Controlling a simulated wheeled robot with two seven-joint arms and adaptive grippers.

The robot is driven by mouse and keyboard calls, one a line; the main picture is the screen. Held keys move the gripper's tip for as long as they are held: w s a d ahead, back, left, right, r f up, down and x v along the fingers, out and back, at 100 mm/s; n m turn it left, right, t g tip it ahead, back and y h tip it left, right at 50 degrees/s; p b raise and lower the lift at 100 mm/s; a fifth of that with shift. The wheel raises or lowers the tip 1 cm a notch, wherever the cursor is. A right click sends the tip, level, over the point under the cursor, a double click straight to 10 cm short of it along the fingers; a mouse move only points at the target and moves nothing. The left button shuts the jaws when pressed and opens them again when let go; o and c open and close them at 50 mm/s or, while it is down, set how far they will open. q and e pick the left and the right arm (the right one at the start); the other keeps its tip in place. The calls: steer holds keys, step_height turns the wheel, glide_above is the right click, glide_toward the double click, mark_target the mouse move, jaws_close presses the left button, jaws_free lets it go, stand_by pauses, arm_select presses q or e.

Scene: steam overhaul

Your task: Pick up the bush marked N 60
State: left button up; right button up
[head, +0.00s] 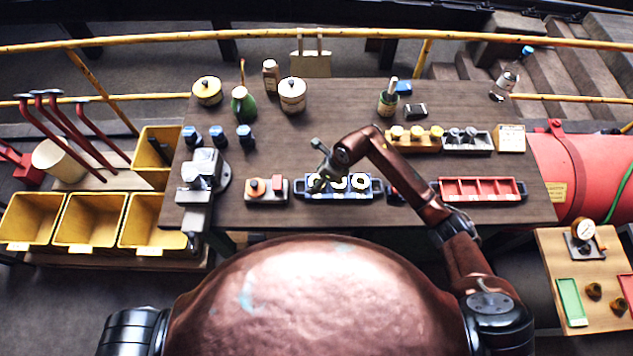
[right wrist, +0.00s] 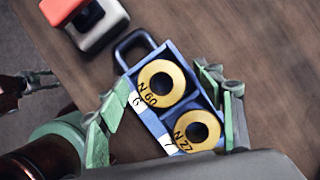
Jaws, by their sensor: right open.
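The bush marked N 60 (right wrist: 160,84) is a yellow ring with a dark bore. It lies in the end compartment, labelled 6, of a blue tray (head: 345,196), close to the tray's handle. A like bush marked N 27 (right wrist: 196,131) lies beside it at label 7. My right gripper (head: 321,168) is over the tray's left part; in the right wrist view its open green fingers (right wrist: 168,108) stand on either side of the tray, with nothing between them held. I cannot tell the fingertip height. The head view shows another ring further right.
A grey block with an orange-red part (head: 265,190) stands just left of the tray. A red compartment tray (head: 481,200) is to the right. A grey vise (head: 203,175) stands at the left. The table middle behind the blue tray is clear.

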steer(key=shift+a+f, duration=0.2)
steer(key=shift+f, duration=0.2)
steer(key=shift+r, duration=0.1)
steer(key=c, duration=1.6)
